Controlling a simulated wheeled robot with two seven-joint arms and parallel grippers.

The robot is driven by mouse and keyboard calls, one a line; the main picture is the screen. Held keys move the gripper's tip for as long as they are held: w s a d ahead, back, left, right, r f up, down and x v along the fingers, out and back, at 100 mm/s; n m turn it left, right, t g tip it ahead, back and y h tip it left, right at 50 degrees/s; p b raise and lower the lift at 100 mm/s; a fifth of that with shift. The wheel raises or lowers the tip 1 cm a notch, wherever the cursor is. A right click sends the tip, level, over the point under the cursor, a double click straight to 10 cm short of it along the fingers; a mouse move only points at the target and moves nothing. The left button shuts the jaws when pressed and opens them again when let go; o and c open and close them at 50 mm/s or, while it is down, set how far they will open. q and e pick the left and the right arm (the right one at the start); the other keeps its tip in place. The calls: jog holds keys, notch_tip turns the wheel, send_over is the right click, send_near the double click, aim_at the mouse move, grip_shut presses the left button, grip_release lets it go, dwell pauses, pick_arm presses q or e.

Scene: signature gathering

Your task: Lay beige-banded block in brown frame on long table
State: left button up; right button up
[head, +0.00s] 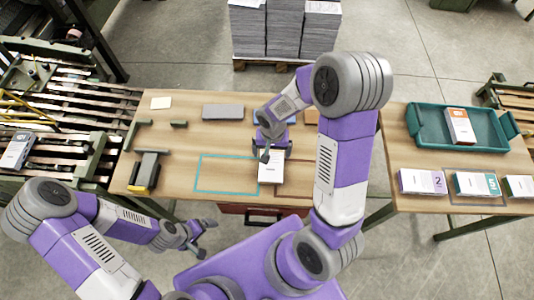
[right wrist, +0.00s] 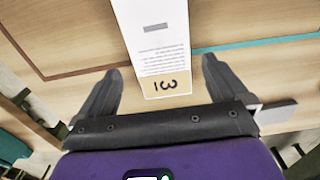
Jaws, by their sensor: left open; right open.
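The beige-banded block (head: 271,169) is a white printed block. It lies on the long table (head: 178,145) between the teal frame and the brown frame (head: 292,194). My right gripper (head: 272,150) is open at the block's far end. In the right wrist view its fingers (right wrist: 162,72) stand apart on either side of the banded end, with gaps. The brown frame outline (right wrist: 62,76) is partly hidden by my right arm in the head view. My left gripper (head: 200,238) is open and empty in front of the table.
A teal frame outline (head: 227,191) is left of the block. A grey slab (head: 223,111) and a dark stand (head: 149,168) also lie on the table. On the right table are a teal tray (head: 430,130) with an orange-banded block and several more blocks. A roller conveyor is at left.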

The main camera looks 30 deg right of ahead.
aim_at(272, 160)
notch_tip(272, 160, down, 6)
jog(key=shift+f+b, duration=0.1)
jog(key=shift+b, duration=0.85)
jog(key=shift+c, duration=0.3)
